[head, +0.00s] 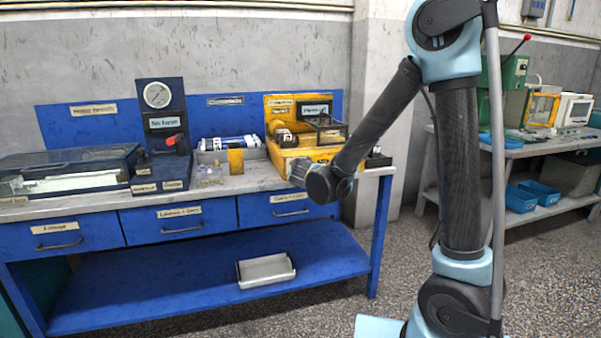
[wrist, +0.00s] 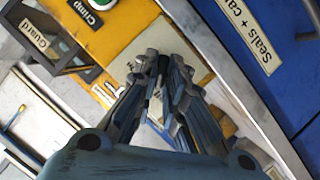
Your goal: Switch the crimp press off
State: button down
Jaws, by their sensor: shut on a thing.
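The crimp press (head: 281,152) is the yellow machine at the right end of the blue bench. In the wrist view its yellow front panel (wrist: 118,20) carries a "Crimp" label and a green round mark. My gripper (wrist: 162,64) is at this front, its two fingers close together at the tips. It is shut on a small dark part at the panel, which looks like the switch; the fingers hide most of it, so its setting cannot be told.
A "Guard" label (wrist: 38,38) marks the dark-framed cover beside the fingers. The "Seals" drawer (head: 289,207) is shut below. A gauge stand (head: 157,125) with a red lever stands further left. A tray (head: 266,270) lies on the lower shelf.

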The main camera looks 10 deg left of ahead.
jog(key=shift+f+n+t+h, duration=0.1)
jog(key=shift+n+t+h, duration=0.2)
jog(key=shift+n, duration=0.4)
jog(key=c, duration=1.7)
grip_release()
jog(key=shift+o, duration=0.2)
jog(key=v, duration=1.1)
jog(key=shift+s, duration=0.4)
jog(key=shift+d, duration=0.15)
